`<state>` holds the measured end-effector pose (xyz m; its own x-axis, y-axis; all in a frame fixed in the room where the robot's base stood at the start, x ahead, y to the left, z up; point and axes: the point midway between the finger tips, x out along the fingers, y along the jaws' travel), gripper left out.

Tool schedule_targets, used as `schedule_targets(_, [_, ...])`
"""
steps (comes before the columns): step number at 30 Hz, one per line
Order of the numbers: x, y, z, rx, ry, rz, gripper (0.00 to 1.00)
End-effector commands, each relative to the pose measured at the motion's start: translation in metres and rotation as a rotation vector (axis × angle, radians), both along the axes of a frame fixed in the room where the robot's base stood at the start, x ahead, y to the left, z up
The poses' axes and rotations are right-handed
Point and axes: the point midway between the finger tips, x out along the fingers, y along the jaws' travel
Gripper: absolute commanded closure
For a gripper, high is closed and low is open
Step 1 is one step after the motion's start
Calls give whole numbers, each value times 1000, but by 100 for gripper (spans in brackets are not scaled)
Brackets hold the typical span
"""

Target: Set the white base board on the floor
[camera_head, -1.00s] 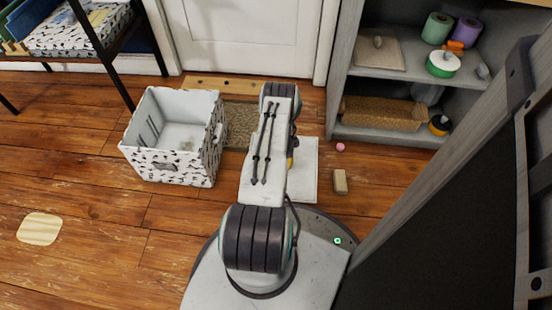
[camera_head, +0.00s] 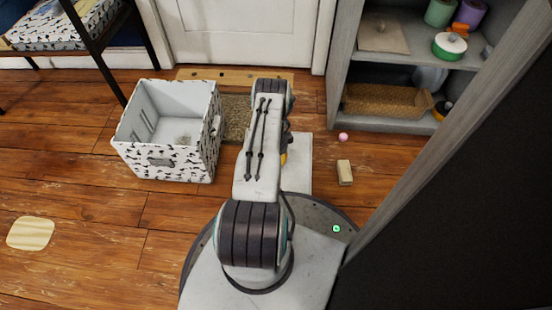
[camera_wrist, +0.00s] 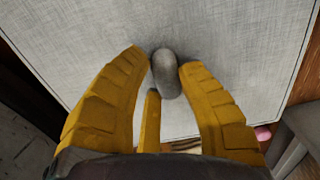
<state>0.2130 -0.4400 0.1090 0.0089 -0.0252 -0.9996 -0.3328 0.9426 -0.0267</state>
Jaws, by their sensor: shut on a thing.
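The white base board (camera_head: 301,170) is a pale flat square with a grey upright knob (camera_wrist: 166,75) on it. In the wrist view the board (camera_wrist: 230,45) fills most of the upper picture. My gripper (camera_wrist: 165,72) has its yellow fingers closed around the knob. In the head view my arm covers part of the board and most of my gripper; only a bit of yellow finger shows. I cannot tell whether the board touches the floor or hangs just above it.
A patterned crate (camera_head: 168,158) stands left of my arm, by a brown mat (camera_head: 235,118). A wooden block (camera_head: 344,172) and pink ball (camera_head: 343,137) lie right of the board. A grey shelf unit (camera_head: 385,127) stands at right. A pale wooden piece (camera_head: 31,233) lies on open floor at left.

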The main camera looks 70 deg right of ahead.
Motion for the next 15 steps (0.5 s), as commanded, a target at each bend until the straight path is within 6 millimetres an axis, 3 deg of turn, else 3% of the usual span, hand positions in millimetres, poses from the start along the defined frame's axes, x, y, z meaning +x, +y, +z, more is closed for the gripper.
schedule_targets(9, [2, 0, -2, 19, 7, 1, 100])
schedule_targets(15, [1, 0, -18, 19, 7, 1, 100])
